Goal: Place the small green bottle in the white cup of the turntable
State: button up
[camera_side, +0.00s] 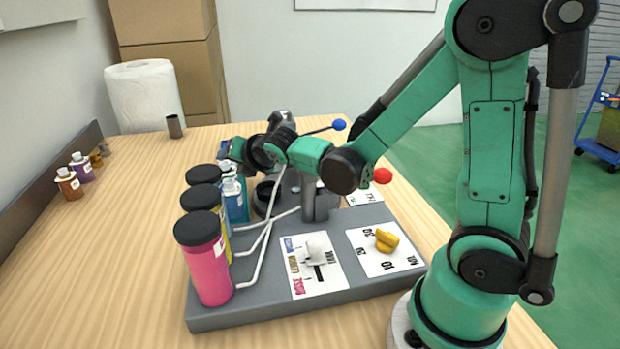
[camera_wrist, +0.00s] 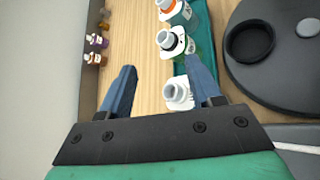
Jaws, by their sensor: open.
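My gripper (camera_wrist: 161,63) is open and empty in the wrist view, its two blue-grey fingers spread over the wooden table. A row of small white-necked bottles stands just right of the gap. One white-necked bottle (camera_wrist: 178,92) is close to the right finger, and another (camera_wrist: 172,42) with a dark and green body is farther up. I cannot tell for sure which is the small green bottle. The dark turntable (camera_wrist: 265,80) is at the right, with a black ring cup (camera_wrist: 249,42) and a whitish round cup (camera_wrist: 308,27). In the side view my gripper (camera_side: 228,150) is mostly hidden.
Orange and purple bottles (camera_side: 82,167) stand by the left ledge. Large pink (camera_side: 208,262), yellow and blue containers line the grey machine base (camera_side: 240,312), with white tubes and dial knobs (camera_side: 386,240). A paper roll (camera_side: 143,95) stands behind.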

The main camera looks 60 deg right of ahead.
jog(key=s+a+r+m+g+y, duration=0.2)
jog(key=s+m, duration=0.5)
jog(key=m, duration=0.7)
jog(key=shift+s+a, duration=0.4)
jog(key=shift+a, duration=0.45)
jog(key=shift+o, duration=0.4)
jog(key=s+a+m+g+y, duration=0.1)
jog(key=s+a+m+g, duration=0.1)
jog(key=s+m, duration=0.4)
jog(key=m, duration=0.4)
jog(key=shift+s+a+f+y, duration=0.15)
jog(key=shift+a+f+y, duration=0.15)
jog(key=shift+a, duration=0.05)
jog(key=shift+o, duration=0.5)
jog(key=shift+s+a+m, duration=0.1)
jog(key=shift+s+m, duration=0.15)
jog(key=shift+m, duration=0.15)
